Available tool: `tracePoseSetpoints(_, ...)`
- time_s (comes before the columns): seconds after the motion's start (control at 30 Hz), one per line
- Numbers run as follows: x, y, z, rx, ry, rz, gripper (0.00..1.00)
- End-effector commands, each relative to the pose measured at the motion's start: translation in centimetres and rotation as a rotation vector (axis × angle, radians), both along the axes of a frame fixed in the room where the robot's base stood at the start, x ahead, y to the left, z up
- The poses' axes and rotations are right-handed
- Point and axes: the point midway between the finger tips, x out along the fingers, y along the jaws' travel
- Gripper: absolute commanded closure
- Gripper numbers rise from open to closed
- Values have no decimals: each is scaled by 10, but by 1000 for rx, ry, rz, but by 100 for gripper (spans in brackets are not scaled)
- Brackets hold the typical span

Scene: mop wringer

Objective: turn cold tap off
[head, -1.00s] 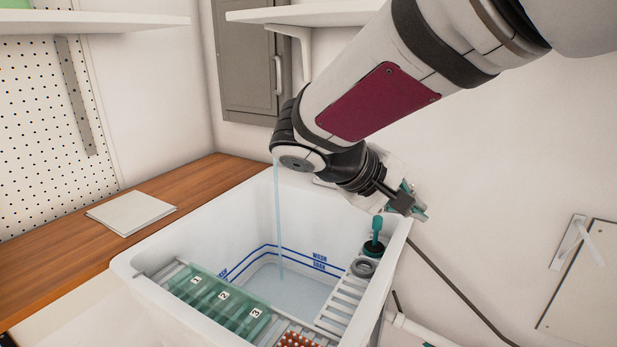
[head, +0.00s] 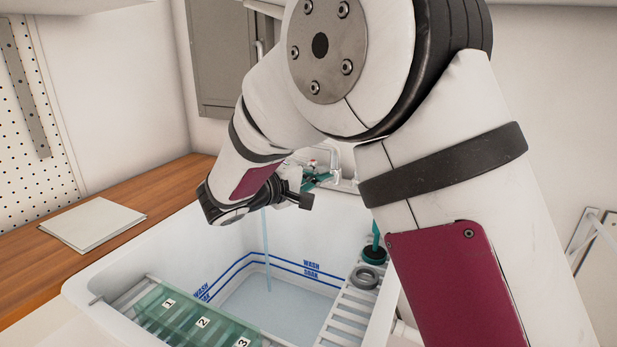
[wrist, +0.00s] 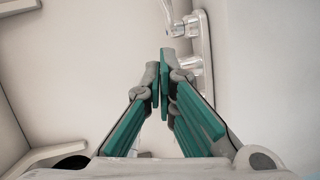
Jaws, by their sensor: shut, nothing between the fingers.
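The chrome tap fitting (head: 340,170) is on the back wall above the white sink (head: 95,290). A thin stream of water (head: 267,255) falls into the sink. The fitting also shows in the wrist view (wrist: 205,55), with a lever at its upper left. I cannot tell which handle is the cold one. My gripper (head: 318,179) has green fingers and is beside the fitting in the head view, partly hidden by my arm. In the wrist view my fingertips (wrist: 164,75) are together and empty, just left of the fitting's lower end. Contact cannot be judged.
A green numbered rack (head: 190,318) lies across the sink's front. A slatted shelf (head: 350,310) with a grey ring (head: 364,278) and a green-handled tool (head: 375,240) is at the right. A wooden counter (head: 165,190) with papers (head: 95,225) is at the left.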

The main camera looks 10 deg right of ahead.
Motion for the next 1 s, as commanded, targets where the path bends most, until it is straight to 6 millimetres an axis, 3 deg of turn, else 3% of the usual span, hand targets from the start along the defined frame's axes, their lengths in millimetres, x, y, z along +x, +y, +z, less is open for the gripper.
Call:
tracePoseSetpoints(0.2, 26, -35, -6, -1, 1, -4, 100)
tracePoseSetpoints(0.4, 21, -60, -11, -1, 1, -2, 100)
tracePoseSetpoints(0.6, 20, -69, -13, -1, 1, 0, 100)
tracePoseSetpoints(1.0, 20, -69, -13, 0, 1, 4, 100)
